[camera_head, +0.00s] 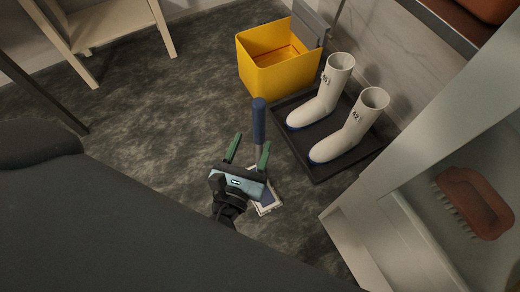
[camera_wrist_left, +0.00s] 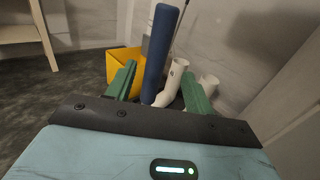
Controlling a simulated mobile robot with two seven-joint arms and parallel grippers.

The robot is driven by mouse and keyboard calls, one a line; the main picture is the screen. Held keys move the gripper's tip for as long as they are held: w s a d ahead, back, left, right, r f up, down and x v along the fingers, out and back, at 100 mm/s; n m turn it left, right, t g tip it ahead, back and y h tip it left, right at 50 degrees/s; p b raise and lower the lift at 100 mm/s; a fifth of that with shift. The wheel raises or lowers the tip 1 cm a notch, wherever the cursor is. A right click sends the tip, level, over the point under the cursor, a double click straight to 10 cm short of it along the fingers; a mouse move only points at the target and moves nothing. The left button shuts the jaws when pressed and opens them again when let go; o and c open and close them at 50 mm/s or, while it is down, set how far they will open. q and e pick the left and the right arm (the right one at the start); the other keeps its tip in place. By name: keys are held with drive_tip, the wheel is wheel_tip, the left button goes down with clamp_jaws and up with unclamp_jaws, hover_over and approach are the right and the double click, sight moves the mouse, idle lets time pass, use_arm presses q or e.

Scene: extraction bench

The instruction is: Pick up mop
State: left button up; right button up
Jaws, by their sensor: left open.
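The mop has a blue upper handle (camera_head: 259,122), a grey shaft below it and a flat pale-edged head (camera_head: 268,207) on the floor, partly hidden by my left gripper. It stands upright or nearly so. My left gripper (camera_head: 252,142) is open, its two green fingers pointing toward the handle. In the left wrist view the blue handle (camera_wrist_left: 160,48) shows between the open fingers (camera_wrist_left: 158,72). I cannot tell whether it lies fully between the fingertips or just beyond them. My right gripper is not in view.
A yellow bin (camera_head: 279,72) stands behind the mop. White boots (camera_head: 348,128) stand on a black tray (camera_head: 318,172) to the right. A pale cabinet (camera_head: 385,190) with a red brush (camera_head: 472,203) is at the right. A wooden stand (camera_head: 110,22) is at the upper left. Open floor lies left.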

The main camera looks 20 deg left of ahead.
sight(257, 126)
use_arm(q)
drive_tip(key=shift+w+a+f+b, duration=0.1)
drive_tip(key=shift+w+a, duration=0.1)
drive_tip(key=shift+w, duration=1.05)
drive_tip(key=shift+w+a+r+b, duration=0.15)
drive_tip(key=shift+w+a, duration=0.1)
drive_tip(key=shift+w, duration=1)
drive_tip(key=shift+w+a+f+b, duration=0.1)
drive_tip(key=shift+w+a+f, duration=0.1)
drive_tip(key=shift+w, duration=1.05)
clamp_jaws()
